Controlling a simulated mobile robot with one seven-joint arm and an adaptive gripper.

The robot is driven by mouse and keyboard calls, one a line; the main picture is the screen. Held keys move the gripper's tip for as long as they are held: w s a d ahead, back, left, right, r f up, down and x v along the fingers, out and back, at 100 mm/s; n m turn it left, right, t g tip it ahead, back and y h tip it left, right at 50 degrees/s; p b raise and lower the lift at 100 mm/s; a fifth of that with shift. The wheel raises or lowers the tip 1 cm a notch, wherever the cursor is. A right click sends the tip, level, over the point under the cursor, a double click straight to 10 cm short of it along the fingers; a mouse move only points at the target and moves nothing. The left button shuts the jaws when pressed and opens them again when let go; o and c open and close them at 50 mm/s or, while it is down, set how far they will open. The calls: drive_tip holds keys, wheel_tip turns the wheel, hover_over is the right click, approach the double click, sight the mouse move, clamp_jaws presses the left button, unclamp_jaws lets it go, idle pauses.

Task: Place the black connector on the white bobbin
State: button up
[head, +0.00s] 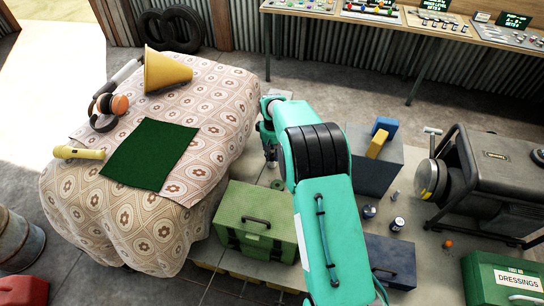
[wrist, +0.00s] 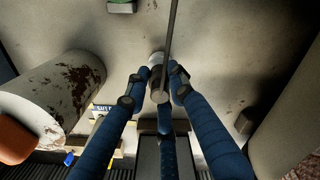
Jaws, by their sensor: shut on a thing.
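In the wrist view my gripper (wrist: 157,78) has its blue fingers closed in around a small dark grey piece with a round end (wrist: 160,97), which looks like the black connector. A thin dark rod runs from the top edge of that view down to this piece; I cannot tell if it is part of it. A small white round thing (wrist: 156,58) shows just beyond the fingertips, perhaps the white bobbin; whether it touches the held piece is unclear. In the head view my gripper (head: 271,158) is mostly hidden behind my arm, right of the cloth-covered table.
The patterned table (head: 215,105) carries a green mat (head: 150,154), a yellow cone (head: 166,70), headphones and a microphone. A green toolbox (head: 257,218), dark boxes, small cans (head: 397,224) and a generator (head: 500,160) crowd the floor to the right. A workbench stands behind.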

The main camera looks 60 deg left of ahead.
sight(272, 151)
drive_tip(key=shift+f, duration=0.55)
drive_tip(key=shift+f, duration=0.15)
drive_tip(key=o, duration=1.1)
drive_tip(key=shift+c, duration=0.2)
drive_tip(key=shift+r, duration=0.25)
wheel_tip(272, 151, up, 12)
drive_tip(key=shift+f, duration=0.1)
idle(0.4)
